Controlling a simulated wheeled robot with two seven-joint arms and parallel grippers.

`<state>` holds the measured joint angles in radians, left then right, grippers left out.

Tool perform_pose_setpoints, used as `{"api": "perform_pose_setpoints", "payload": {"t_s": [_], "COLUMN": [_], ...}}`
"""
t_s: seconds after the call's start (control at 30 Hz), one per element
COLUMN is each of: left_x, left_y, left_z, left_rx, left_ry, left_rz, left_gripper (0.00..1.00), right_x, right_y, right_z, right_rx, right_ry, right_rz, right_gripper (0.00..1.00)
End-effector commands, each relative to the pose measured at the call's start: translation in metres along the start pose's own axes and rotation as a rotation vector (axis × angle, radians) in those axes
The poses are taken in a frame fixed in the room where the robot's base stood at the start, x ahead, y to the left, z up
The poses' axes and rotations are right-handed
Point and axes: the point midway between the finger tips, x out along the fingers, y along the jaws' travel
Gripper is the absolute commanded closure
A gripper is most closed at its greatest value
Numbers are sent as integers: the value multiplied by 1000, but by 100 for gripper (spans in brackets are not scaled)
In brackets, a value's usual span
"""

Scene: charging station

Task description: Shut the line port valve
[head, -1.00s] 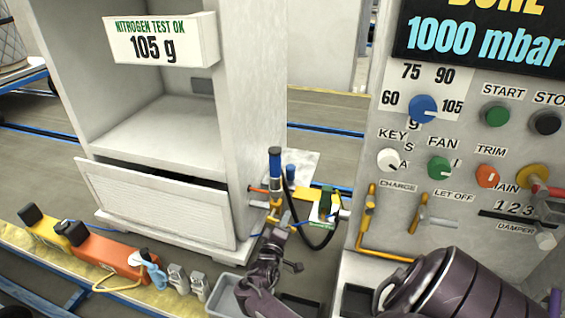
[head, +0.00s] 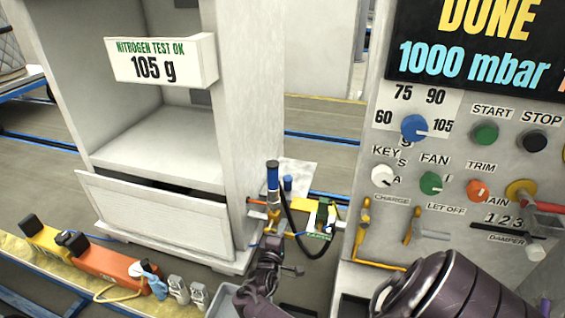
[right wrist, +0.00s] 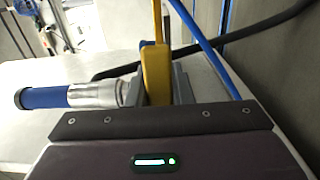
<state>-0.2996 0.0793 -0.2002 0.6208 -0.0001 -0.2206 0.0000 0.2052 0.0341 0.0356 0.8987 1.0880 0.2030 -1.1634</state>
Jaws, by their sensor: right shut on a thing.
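The line port fitting stands beside the white cabinet, with a blue-gripped silver part (head: 272,178) upright on top and yellow parts around it. A yellow lever (right wrist: 155,72) stands between the jaws of my right gripper in the right wrist view. My right gripper (head: 271,240) comes up from below at the fitting and is shut on this lever. In the right wrist view the gripper's fingers (right wrist: 155,88) are partly hidden behind its dark front edge. The blue-gripped part (right wrist: 45,97) lies left of the lever there. My left gripper is not in view.
A control panel (head: 455,225) with knobs and levers stands close on the right, the white cabinet (head: 160,225) on the left. A black hose (head: 291,222) loops beside the fitting. An orange case (head: 105,262) and several small parts lie on the yellow-edged bench at lower left.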

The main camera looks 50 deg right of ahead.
Motion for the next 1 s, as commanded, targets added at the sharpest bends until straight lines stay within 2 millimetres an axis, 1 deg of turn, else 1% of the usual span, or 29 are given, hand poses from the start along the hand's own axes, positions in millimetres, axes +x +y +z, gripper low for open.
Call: {"api": "perform_pose_setpoints", "payload": {"t_s": [0.03,0.1,0.13,0.27,0.53,0.63,1.0], "left_x": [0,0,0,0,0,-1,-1], "left_y": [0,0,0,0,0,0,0], "left_z": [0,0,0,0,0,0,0], "left_rx": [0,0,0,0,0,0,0], "left_ry": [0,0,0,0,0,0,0], "left_rz": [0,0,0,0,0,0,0], "left_gripper": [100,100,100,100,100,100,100], "right_x": [2,2,2,1,0,-6,-64], "right_y": [3,3,3,3,1,1,0], "right_z": [-1,-1,-1,0,0,0,-1], "right_rx": [-2,-2,-2,-1,-1,-1,0], "right_ry": [1,1,0,0,0,1,2], "right_rz": [7,7,7,5,2,1,2], "right_gripper": [100,100,76,59,58,58,58]}}
